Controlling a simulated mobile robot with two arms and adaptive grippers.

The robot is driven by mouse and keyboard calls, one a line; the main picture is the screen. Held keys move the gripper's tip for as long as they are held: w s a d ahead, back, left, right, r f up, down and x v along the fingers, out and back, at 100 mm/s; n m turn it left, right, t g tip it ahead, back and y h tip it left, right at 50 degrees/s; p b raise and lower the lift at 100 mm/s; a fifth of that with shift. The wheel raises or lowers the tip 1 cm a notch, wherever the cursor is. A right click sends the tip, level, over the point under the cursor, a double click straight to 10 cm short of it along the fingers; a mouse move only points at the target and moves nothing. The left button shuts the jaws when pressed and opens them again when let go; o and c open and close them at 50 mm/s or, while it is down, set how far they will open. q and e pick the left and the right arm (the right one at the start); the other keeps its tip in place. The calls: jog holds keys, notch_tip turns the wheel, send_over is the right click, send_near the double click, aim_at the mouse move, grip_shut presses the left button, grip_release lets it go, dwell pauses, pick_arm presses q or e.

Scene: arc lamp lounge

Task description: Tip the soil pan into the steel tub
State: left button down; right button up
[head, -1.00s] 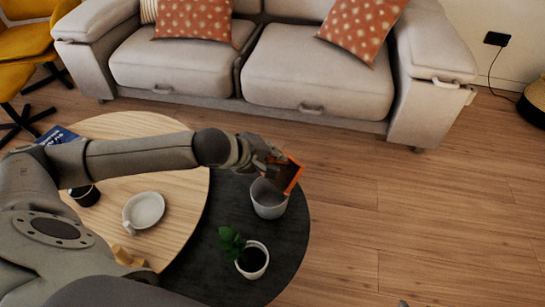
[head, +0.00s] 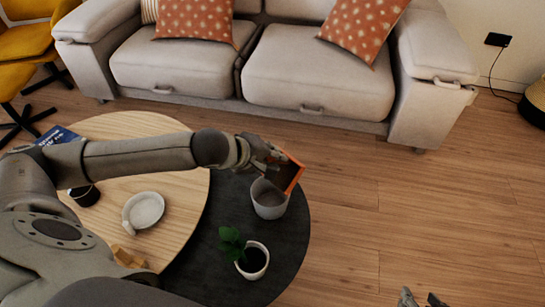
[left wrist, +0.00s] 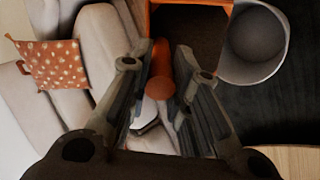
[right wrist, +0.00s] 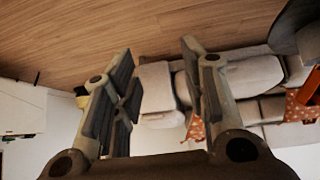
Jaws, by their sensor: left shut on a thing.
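The soil pan (head: 291,179) is orange with a dark inside and is tilted steeply over the steel tub's back edge. My left gripper (head: 272,160) is shut on its round orange handle, which shows between the fingers in the left wrist view (left wrist: 160,68). The steel tub (head: 269,206) is a light grey open bucket standing on the black table; it also shows in the left wrist view (left wrist: 278,70). I cannot tell how much soil is in the pan or tub. My right gripper (head: 423,299) is at the bottom edge, its fingers apart and empty in the right wrist view (right wrist: 160,75).
A potted plant (head: 251,262) stands near the tub on the black round table (head: 292,235). A white dish (head: 143,210) and a dark cup (head: 85,195) are on the wooden table (head: 185,235). A grey sofa (head: 300,85) is behind. The floor at right is clear.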

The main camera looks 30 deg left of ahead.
jog(key=shift+w+a+r+t, duration=0.2)
jog(key=shift+w+r+t, duration=0.2)
jog(key=shift+w, duration=0.2)
jog(key=shift+w+a+r+t, duration=0.15)
jog(key=shift+w+r+t, duration=0.2)
jog(key=shift+w, duration=0.2)
jog(key=shift+w+r+y+b, duration=0.1)
jog(key=shift+w+y+b, duration=0.05)
jog(key=shift+y+b, duration=0.15)
jog(key=w+a+r+t+y+b, duration=0.1)
jog(key=w+a+r+t, duration=0.1)
jog(key=r, duration=0.4)
jog(key=w+a+r+t+y+b, duration=0.1)
jog(key=w+r+t+b, duration=0.1)
jog(key=w+r+t, duration=0.2)
jog(key=shift+w+a+r+n+t+y, duration=0.15)
jog(key=shift+a+r+n+t+y, duration=0.2)
jog(key=shift+r+t, duration=1)
dwell(2.1)
